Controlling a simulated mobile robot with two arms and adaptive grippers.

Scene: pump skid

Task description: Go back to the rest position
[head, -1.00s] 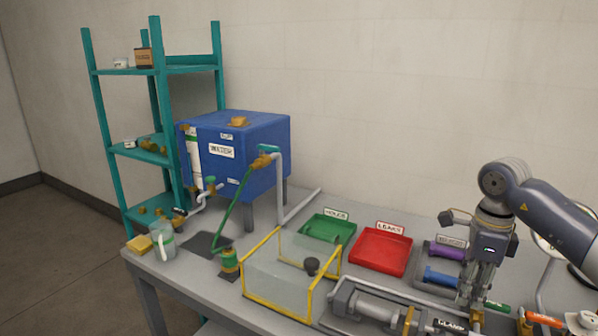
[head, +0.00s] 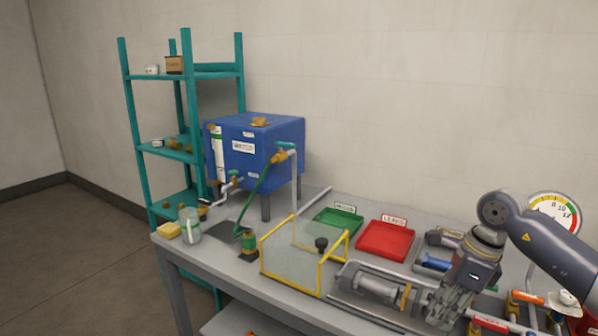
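My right arm comes in from the right edge in the head view. Its gripper (head: 444,308) hangs tilted down and to the left, over the front right part of the grey workbench (head: 228,272). My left gripper is not in view.
A blue water tank (head: 272,160) stands at the back left, before a teal shelf (head: 190,120). A yellow-edged clear guard (head: 290,262), green tray (head: 338,221) and red tray (head: 386,241) are mid-bench. A pressure gauge (head: 555,213) and pipework are at right.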

